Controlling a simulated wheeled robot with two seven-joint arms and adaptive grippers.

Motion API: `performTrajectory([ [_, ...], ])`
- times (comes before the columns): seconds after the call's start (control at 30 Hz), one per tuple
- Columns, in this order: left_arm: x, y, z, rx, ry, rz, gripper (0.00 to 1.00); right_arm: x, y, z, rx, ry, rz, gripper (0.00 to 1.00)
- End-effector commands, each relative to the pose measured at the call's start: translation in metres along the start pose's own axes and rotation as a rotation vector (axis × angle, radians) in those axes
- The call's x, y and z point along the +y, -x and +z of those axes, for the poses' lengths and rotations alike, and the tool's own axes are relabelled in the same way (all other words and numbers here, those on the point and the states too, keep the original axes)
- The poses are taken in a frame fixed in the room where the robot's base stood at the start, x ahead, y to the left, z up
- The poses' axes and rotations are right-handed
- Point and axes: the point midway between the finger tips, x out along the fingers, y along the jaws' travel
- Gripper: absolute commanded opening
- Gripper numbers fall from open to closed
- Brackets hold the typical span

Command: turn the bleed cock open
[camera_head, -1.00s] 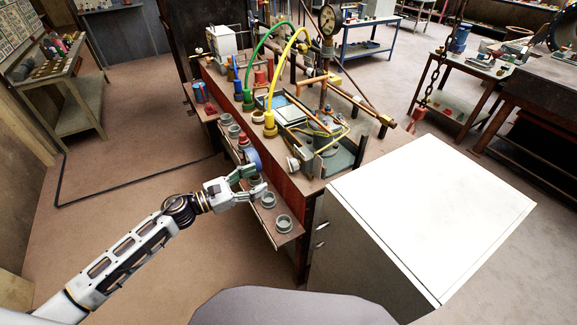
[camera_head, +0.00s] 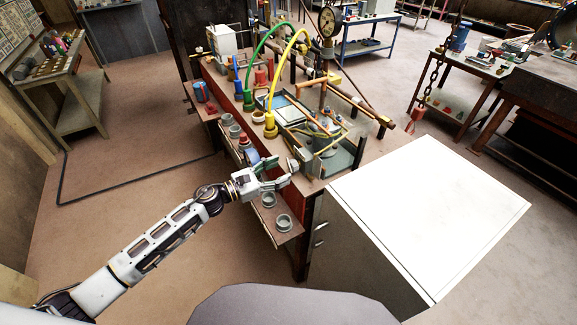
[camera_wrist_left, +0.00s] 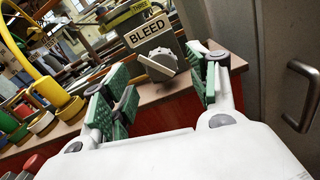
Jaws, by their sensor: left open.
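The bleed cock (camera_wrist_left: 158,66) has a pale grey handle, seen in the left wrist view below a "BLEED" label (camera_wrist_left: 151,29) on a grey block. In the head view the cock (camera_head: 293,165) is a small pale knob at the bench's front edge. My left gripper (camera_head: 281,172) is open, its fingers reaching toward the cock. In the left wrist view its green-padded fingers (camera_wrist_left: 163,88) stand to either side of the handle, which appears just beyond their tips. I cannot tell whether they touch it. The right gripper is not in view.
A narrow shelf (camera_head: 276,240) with grey rings (camera_head: 284,222) runs below my left gripper. A white cabinet (camera_head: 430,210) stands to the right. Yellow (camera_head: 270,120) and green (camera_head: 248,98) hose fittings stand on the bench behind.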

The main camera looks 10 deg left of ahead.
Motion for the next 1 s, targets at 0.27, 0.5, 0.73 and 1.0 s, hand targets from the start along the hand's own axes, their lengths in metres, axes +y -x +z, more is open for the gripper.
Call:
performTrajectory([
  [0.27,0.0,-0.026,0.002,-0.002,0.001,-0.001,0.59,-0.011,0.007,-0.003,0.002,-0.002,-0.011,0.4],
  [0.5,-0.001,-0.039,0.001,-0.001,0.0,-0.001,0.59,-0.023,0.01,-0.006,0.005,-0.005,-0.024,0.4],
  [0.73,-0.001,-0.041,0.0,0.0,0.0,-0.001,0.59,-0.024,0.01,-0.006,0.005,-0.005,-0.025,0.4],
  [1.0,-0.001,-0.041,0.0,0.0,0.0,-0.001,0.43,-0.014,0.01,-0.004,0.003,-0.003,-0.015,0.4],
])
